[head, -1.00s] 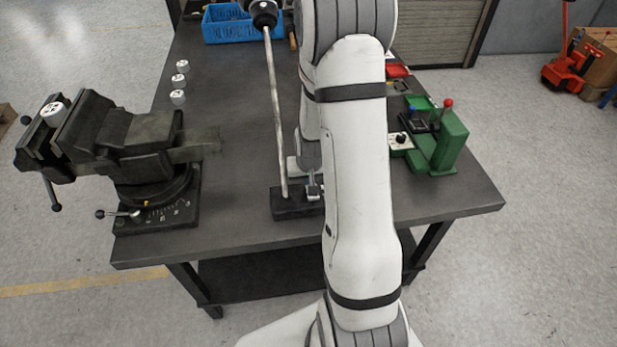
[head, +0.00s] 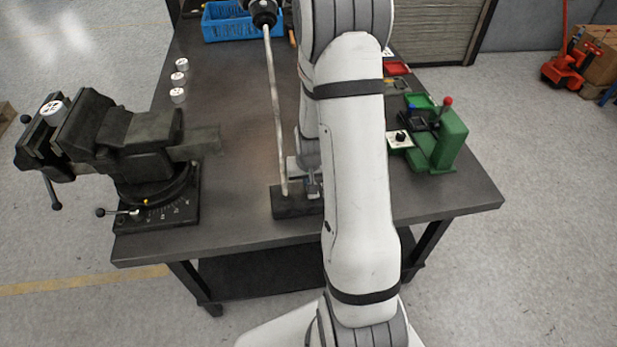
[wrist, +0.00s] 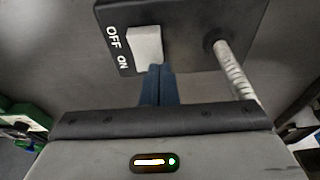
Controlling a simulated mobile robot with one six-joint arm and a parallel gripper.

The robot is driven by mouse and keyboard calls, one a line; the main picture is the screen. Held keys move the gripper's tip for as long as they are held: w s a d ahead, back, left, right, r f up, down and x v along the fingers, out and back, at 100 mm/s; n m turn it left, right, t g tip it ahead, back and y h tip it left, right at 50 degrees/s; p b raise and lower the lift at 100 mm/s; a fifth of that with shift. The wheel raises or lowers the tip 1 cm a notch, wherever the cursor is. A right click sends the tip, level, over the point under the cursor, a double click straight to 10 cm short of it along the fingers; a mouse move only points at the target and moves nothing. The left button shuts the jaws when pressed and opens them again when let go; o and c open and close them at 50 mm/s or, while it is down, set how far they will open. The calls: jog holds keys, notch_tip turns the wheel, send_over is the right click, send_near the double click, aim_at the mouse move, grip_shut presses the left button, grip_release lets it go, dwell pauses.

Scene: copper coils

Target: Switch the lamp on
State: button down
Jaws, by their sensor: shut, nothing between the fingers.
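The lamp has a dark base (head: 292,205) near the front edge of the table, a thin pole and a black head (head: 262,14). In the wrist view its base (wrist: 187,62) carries a white rocker switch (wrist: 146,46) labelled OFF above and ON below. My gripper (wrist: 156,70) is shut and empty, its blue-grey fingertips at the ON end of the rocker, touching it or very close. In the head view my gripper (head: 314,188) is just above the base, partly hidden by my arm. The tabletop by the pole has a faint warm tint.
A large vise (head: 130,150) stands at the left. Several white knobs (head: 178,80) and a blue crate (head: 232,22) lie farther back. A green fixture (head: 447,143) with a red-tipped lever stands at the right. The lamp pole (wrist: 232,72) rises close to my gripper.

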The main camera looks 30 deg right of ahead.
jog(key=shift+s+a+r, duration=0.15)
jog(key=shift+s+r, duration=0.05)
jog(key=shift+s, duration=0.3)
jog(key=r+p, duration=0.2)
jog(key=r, duration=0.1)
jog(key=r+p, duration=0.1)
jog(key=shift+w+r, duration=0.35)
jog(key=shift+r, duration=0.05)
jog(key=shift+r+b, duration=0.3)
jog(key=shift+b, duration=0.3)
jog(key=b+v, duration=0.1)
jog(key=v, duration=0.7)
jog(key=shift+r, duration=0.35)
jog(key=shift+w, duration=0.15)
